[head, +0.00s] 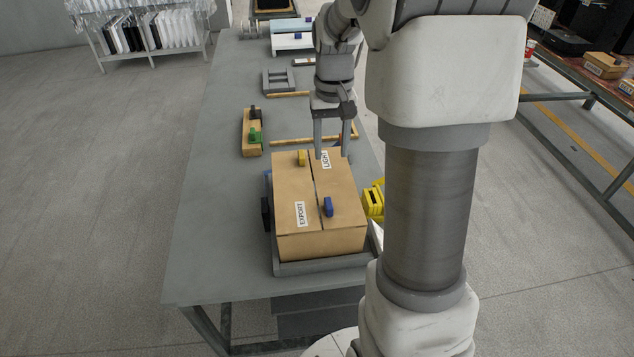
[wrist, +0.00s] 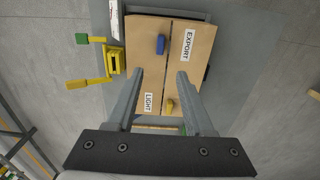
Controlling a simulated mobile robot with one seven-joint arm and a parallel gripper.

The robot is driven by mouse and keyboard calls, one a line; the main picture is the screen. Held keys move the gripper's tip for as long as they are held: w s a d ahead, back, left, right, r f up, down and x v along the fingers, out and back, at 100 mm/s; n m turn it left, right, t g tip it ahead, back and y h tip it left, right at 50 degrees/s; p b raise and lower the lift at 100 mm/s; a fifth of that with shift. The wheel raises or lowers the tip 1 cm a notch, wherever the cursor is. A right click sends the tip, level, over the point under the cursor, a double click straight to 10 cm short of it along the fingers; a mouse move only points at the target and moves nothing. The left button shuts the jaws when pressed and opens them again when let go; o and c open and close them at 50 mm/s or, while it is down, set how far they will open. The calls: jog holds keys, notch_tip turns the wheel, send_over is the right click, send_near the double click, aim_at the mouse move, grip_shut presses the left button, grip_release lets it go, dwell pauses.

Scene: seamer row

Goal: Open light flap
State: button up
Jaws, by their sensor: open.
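A brown carton (head: 320,241) has two shut top flaps that meet at a narrow slit. The light flap (head: 343,186) is on the right in the head view, with a "LIGHT" label and a blue knob (head: 328,207). The left flap (head: 287,187) bears an "EXPORT" label and a yellow knob (head: 301,157). My gripper (head: 332,150) points down above the carton's far end, near the "LIGHT" label. In the wrist view my gripper (wrist: 160,73) is open and empty, with the blue knob (wrist: 160,44) beyond the fingertips. I cannot tell its exact height above the flaps.
The carton sits in a grey tray (head: 318,267) on a long grey table (head: 215,230). A yellow device (head: 373,201) stands close on its right. A wooden block with black and green parts (head: 252,132) lies farther back. The table's left side is clear.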

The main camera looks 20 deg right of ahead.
aim_at(329, 202)
notch_tip(329, 202, down, 16)
jog(key=shift+f+b, duration=0.25)
jog(key=shift+b, duration=0.1)
grip_shut()
dwell(0.3)
dwell(1.2)
